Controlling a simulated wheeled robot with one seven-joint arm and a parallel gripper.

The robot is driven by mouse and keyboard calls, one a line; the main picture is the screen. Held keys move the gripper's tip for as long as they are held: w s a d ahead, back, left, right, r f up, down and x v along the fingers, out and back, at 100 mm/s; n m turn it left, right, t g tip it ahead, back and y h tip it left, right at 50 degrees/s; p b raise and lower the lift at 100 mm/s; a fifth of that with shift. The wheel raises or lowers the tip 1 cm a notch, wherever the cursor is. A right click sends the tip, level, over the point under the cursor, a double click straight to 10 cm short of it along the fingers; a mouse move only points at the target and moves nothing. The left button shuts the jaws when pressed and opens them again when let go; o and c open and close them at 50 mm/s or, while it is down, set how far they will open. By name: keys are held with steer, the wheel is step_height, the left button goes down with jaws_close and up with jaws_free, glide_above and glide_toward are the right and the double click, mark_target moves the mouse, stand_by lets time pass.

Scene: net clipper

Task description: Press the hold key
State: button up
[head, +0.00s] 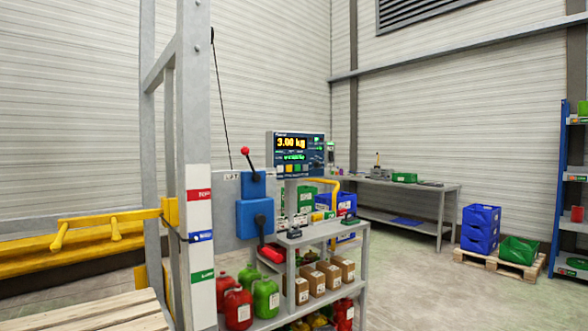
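A dark weighing display (295,147) stands on a post above a grey shelf cart, near the middle of the head view. Its screen reads about 3.00 kg in yellow, with smaller green text below. A row of small coloured keys (291,168) runs along its lower edge. Their labels are too small to read, so I cannot tell which one is the hold key. My gripper is not in view.
A grey post (194,110) with coloured labels stands left of the display. A blue lever box (254,216) with red-knobbed lever is between them. Below, the grey cart (336,231) holds cartons and red and green jugs. Open floor (420,290) lies at right.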

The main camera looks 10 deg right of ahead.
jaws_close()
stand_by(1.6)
